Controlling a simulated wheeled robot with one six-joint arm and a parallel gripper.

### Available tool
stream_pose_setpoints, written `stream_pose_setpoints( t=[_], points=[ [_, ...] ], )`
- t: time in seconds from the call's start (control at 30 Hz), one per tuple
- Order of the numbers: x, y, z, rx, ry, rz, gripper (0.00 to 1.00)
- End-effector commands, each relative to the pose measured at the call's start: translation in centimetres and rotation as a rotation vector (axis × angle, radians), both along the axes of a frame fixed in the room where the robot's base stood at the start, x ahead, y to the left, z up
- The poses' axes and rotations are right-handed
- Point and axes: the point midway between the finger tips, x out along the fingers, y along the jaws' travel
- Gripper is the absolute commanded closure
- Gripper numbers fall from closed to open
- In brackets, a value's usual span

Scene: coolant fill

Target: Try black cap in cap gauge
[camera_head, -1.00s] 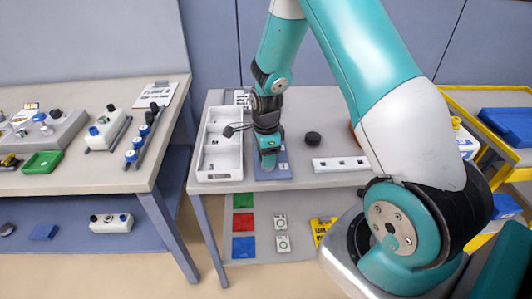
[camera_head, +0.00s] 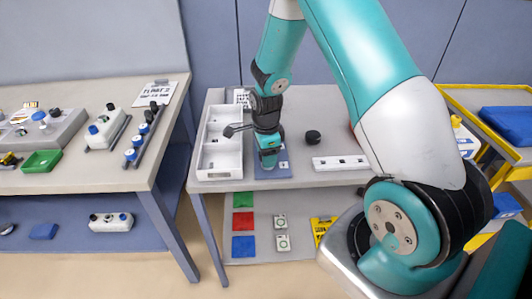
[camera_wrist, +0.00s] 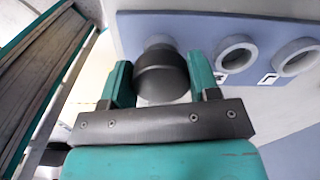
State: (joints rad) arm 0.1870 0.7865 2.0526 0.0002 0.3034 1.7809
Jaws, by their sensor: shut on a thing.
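My gripper (camera_wrist: 165,88) is shut on a dark, rounded black cap (camera_wrist: 162,75), with a green finger on each side of it. The cap gauge (camera_wrist: 270,30) is a blue-grey plate with grey rings. Two open rings (camera_wrist: 237,53) show to the right of the cap. A third grey ring (camera_wrist: 158,42) shows just behind the cap and is partly hidden by it. I cannot tell whether the cap touches or sits in that ring. In the head view my gripper (camera_head: 268,160) is low over the blue gauge plate (camera_head: 284,169), and the cap is hidden.
A white compartment tray (camera_head: 220,160) stands left of the gauge. A black round object (camera_head: 312,138) lies to its right, behind a white strip (camera_head: 340,163) with dark spots. Bare table lies between them. Another bench (camera_head: 95,178) with parts is at left.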

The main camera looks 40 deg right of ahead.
Motion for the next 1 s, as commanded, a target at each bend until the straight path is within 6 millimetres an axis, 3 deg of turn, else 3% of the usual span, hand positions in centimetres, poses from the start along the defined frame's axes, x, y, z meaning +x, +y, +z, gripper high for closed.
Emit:
stream_pose_setpoints(
  t=[0.17,0.2,0.3,0.33,0.67,0.83,1.0],
  points=[
    [0.0,0.0,-0.4,0.0,0.0,0.0,0.67],
    [0.0,0.0,-0.4,0.0,0.0,0.0,0.4],
    [0.0,0.0,-0.4,0.0,0.0,0.0,0.17],
    [0.0,0.0,-0.4,0.0,0.0,0.0,0.15],
    [0.1,0.0,0.0,-0.001,-0.002,0.0,0.15],
    [0.1,0.0,2.5,-0.001,-0.005,0.0,0.15],
    [0.2,0.0,6.8,-0.002,-0.009,0.0,0.15]
  ],
)
